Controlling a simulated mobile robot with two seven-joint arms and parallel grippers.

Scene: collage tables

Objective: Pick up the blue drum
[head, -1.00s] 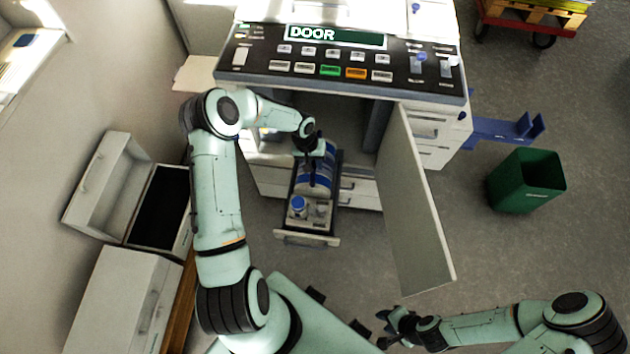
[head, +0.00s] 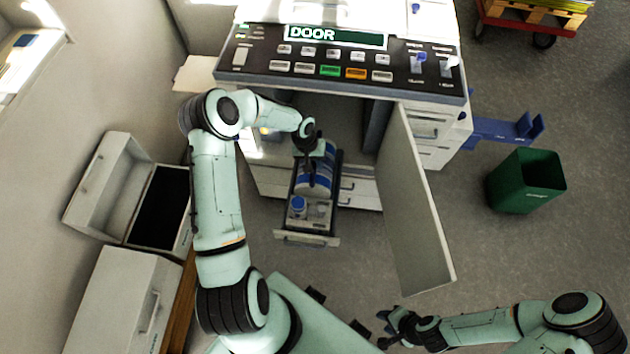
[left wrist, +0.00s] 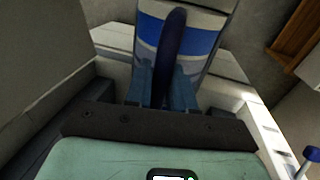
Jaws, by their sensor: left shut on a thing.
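The blue drum (head: 327,168) is a white cylinder with blue bands, lying in the pulled-out drawer (head: 308,240) of the machine. My left gripper (head: 312,178) reaches down at it from above. In the left wrist view my left gripper (left wrist: 165,85) is shut on a dark blue handle (left wrist: 172,50) in front of the drum's blue and white surface (left wrist: 205,42). The drum's lower part is hidden by the gripper. My right gripper (head: 388,330) is at the bottom of the head view, away from the drum; its fingers look apart.
A small blue-capped bottle (head: 298,205) stands in the drawer in front of the drum. The machine's open door (head: 415,215) stands to the right of the drawer. A green bin (head: 527,182) is farther right. Floor is clear between door and bin.

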